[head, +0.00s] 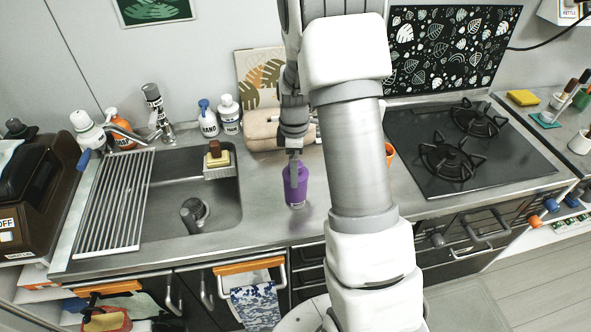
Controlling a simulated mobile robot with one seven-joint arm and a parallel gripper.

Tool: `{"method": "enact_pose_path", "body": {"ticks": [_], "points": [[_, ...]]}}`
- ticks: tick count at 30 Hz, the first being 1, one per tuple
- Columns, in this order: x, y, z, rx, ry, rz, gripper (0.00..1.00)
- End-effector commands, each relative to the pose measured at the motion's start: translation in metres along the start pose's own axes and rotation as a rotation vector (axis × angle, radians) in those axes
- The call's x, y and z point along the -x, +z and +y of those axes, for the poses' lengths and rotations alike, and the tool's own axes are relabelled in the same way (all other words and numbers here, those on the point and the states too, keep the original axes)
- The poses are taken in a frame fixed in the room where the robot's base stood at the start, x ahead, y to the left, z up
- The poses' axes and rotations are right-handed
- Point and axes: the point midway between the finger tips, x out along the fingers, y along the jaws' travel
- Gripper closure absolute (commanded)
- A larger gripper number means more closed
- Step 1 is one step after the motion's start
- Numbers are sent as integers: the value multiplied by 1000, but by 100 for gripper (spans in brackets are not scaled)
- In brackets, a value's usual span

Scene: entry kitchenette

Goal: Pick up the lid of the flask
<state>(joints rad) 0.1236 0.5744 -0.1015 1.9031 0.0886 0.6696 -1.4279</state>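A purple flask (297,193) stands upright on the steel counter, just right of the sink. My gripper (294,172) points down at the top of the flask, and one grey finger overlaps its upper part in the picture. The fingers hide most of the flask's top, so I cannot make out the lid. I cannot tell whether the fingers touch the flask or how far apart they are.
The sink (225,215) with a drying rack (118,200) lies to the left. A beige roll-like object (262,128) lies behind my gripper. An orange item (389,153) shows partly behind my arm. The black stove (470,150) is to the right. The counter in front of the flask is clear.

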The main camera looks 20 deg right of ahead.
Motion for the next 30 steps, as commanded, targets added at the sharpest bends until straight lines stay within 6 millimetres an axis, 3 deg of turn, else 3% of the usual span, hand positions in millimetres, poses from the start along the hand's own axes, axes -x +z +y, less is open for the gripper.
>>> {"method": "enact_pose_path", "body": {"ticks": [7,18,30], "points": [[-2,0,0,0,2,0,0],[-1,0,0,-1,2,0,67],[5,0,1,-1,3,1,68]]}}
